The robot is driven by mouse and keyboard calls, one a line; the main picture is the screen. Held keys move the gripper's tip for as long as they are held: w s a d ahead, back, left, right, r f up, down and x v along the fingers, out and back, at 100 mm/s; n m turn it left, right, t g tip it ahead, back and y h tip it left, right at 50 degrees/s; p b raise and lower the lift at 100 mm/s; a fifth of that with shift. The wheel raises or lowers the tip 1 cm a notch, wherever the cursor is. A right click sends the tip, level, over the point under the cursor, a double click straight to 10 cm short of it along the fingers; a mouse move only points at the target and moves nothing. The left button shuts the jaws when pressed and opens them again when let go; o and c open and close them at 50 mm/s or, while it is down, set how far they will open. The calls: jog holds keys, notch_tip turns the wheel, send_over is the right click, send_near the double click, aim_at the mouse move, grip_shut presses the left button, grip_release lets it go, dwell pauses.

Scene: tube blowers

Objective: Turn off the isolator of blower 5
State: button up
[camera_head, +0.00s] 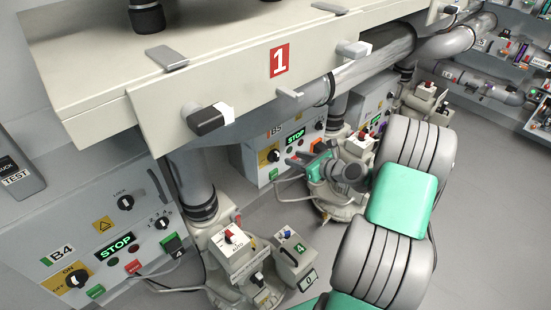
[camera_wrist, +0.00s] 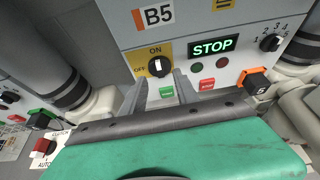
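The isolator of blower 5 is a round black knob (camera_wrist: 157,67) on a yellow plate, on the grey panel marked B5 (camera_wrist: 159,17). ON is printed above the knob and OFF to its left. Its white mark stands about upright, towards ON. In the head view the same knob (camera_head: 272,156) is on the B5 panel under the beige duct. My gripper (camera_wrist: 161,86) is open and empty, with its two grey fingers apart, just below the knob in the wrist view. In the head view my gripper (camera_head: 303,160) is in front of the panel's lower part.
Green (camera_wrist: 167,91) and red (camera_wrist: 207,84) buttons are close to the fingers. A lit STOP sign (camera_wrist: 213,47) and a selector knob (camera_wrist: 271,43) are further right. In the head view the B4 panel (camera_head: 75,265) and valve blocks stand at left; grey floor (camera_head: 480,190) is clear at right.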

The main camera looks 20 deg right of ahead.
aim_at(278, 153)
jog(key=b+x, duration=0.1)
jog(key=x, duration=0.7)
jog(key=shift+a+r, duration=0.15)
grip_shut()
